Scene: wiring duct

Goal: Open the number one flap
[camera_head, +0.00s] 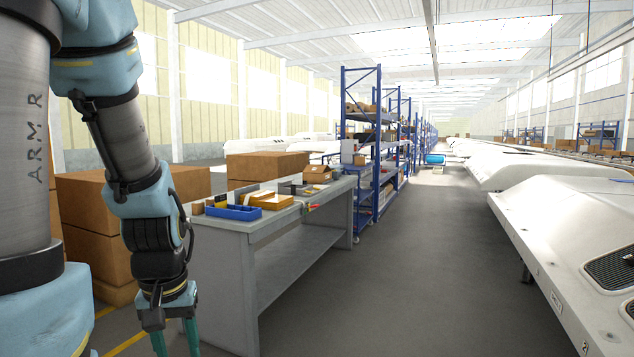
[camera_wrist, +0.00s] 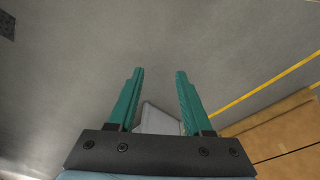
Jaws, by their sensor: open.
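My gripper (camera_head: 175,343) hangs low at the left in the head view, pointing down. In the wrist view its two green fingers (camera_wrist: 160,72) are apart with nothing between their tips. A long white duct-like body (camera_head: 545,225) runs along the right side of the head view, far from my gripper. Its near side has a small label plate (camera_head: 556,303) too small to read, and a mark that looks like a "2" (camera_head: 584,348) near the bottom edge. I cannot make out a flap marked one.
A grey workbench (camera_head: 262,240) with a blue tray (camera_head: 234,212) and boxes stands just right of my arm. Cardboard boxes (camera_head: 90,225) are behind the arm. Blue shelving (camera_head: 362,150) stands farther back. The wide grey floor aisle (camera_head: 410,270) is clear.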

